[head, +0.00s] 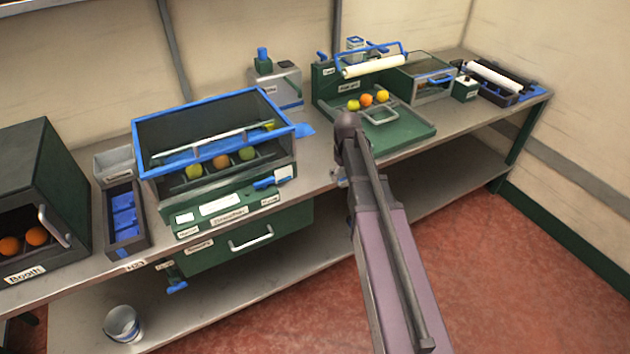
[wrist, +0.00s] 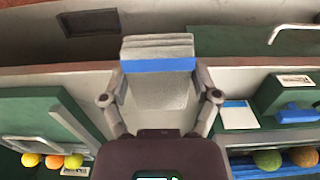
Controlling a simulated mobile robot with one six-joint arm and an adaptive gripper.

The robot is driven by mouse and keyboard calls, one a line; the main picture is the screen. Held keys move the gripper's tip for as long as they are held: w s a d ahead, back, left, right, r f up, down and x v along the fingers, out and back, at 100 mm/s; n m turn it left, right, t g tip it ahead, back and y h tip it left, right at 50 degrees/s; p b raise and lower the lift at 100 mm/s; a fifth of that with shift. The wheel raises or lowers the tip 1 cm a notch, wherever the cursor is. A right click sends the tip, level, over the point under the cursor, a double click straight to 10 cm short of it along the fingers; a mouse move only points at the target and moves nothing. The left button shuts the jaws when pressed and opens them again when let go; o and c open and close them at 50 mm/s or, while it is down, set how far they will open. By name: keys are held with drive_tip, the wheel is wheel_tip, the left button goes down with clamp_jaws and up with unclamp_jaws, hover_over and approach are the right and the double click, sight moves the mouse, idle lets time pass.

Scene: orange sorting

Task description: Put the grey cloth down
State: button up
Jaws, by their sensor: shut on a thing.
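The grey cloth (wrist: 158,48) is a folded, layered pad with a blue band, seen in the wrist view. My gripper (wrist: 160,82) is shut on it, with one finger at each side. The cloth is in front of the bench edge in that view; I cannot tell whether it touches anything. In the head view my arm reaches to the bench front, between the blue-rimmed sorter and the green tray, and mostly hides the gripper and cloth.
The blue-rimmed sorter (head: 288,128) holds several fruits. The green tray (head: 405,135) with fruits stands right of my arm. A dark booth (head: 35,165) with oranges and a blue-lined bin (head: 122,215) stand left. A bucket (head: 122,322) sits on the lower shelf (head: 225,300).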

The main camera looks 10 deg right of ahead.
sight(344, 187)
drive_tip(key=s, duration=0.1)
drive_tip(key=s+f, duration=0.1)
drive_tip(key=s+b, duration=0.1)
drive_tip(key=shift+s+a+f, duration=0.35)
drive_tip(key=shift+w, duration=0.1)
drive_tip(key=w+a, duration=0.2)
drive_tip(key=w, duration=0.2)
drive_tip(key=w+a+f+b, duration=0.1)
drive_tip(key=w+a, duration=0.1)
drive_tip(key=w, duration=0.3)
drive_tip(key=w+a, duration=0.2)
drive_tip(key=w, duration=0.2)
drive_tip(key=shift+w+f, duration=0.15)
drive_tip(key=shift+w, duration=0.05)
drive_tip(key=shift+w+a, duration=0.2)
drive_tip(key=shift+w, duration=0.25)
drive_tip(key=shift+w+a+f+b, duration=0.1)
drive_tip(key=shift+w+f+b, duration=0.15)
drive_tip(key=shift+b, duration=0.2)
drive_tip(key=shift+s+f+b, duration=0.15)
drive_tip(key=shift+f+b, duration=1.35)
drive_tip(key=shift+f, duration=0.1)
drive_tip(key=shift+f, duration=0.1)
